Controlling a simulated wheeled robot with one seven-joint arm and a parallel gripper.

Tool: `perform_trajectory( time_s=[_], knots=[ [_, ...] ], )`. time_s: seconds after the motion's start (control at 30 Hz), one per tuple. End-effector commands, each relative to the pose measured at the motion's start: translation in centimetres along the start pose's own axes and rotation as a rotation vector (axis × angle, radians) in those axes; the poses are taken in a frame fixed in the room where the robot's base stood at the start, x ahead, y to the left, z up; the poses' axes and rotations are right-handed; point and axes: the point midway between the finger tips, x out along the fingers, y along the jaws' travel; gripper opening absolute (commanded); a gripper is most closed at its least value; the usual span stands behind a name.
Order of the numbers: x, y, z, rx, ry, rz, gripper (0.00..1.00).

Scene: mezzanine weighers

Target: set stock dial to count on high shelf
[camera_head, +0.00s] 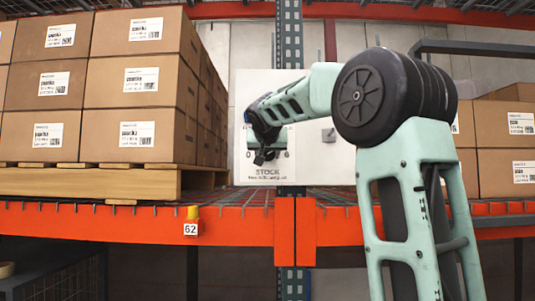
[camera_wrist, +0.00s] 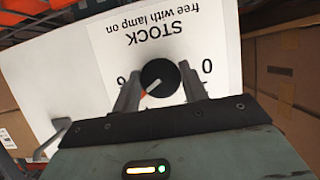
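The stock dial (camera_wrist: 158,78) is a round black knob with a pale pointer. It sits on a white panel (camera_wrist: 215,45) printed "STOCK free with lamp on", upside down in the wrist view. The pointer aims to the lower left there. A "0" shows to the right of the dial, and a partly hidden mark to its left. My gripper (camera_wrist: 160,72) has one finger on each side of the dial, very close to its edges; I cannot tell whether they touch it. In the head view the panel (camera_head: 312,90) stands behind my gripper (camera_head: 262,154), which hides the dial.
Stacked cartons (camera_head: 130,80) stand on a wooden pallet (camera_head: 90,183) to the left of the panel. More cartons (camera_head: 505,130) are at right. An orange shelf beam (camera_head: 100,222) with a "62" tag (camera_head: 191,229) runs below. A grey upright (camera_head: 290,30) rises behind the panel.

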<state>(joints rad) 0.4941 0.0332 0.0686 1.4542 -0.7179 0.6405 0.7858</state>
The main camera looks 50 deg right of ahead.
Motion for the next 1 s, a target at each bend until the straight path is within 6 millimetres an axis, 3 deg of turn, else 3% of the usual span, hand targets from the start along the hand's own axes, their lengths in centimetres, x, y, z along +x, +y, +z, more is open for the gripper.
perform_trajectory(
  time_s=[0.37, 1.0],
  knots=[
    [0.03, -0.08, 0.18, -0.052, 0.000, 0.021, 0.20],
    [0.02, -0.27, 0.17, -0.415, 0.001, 0.170, 0.20]
  ],
)
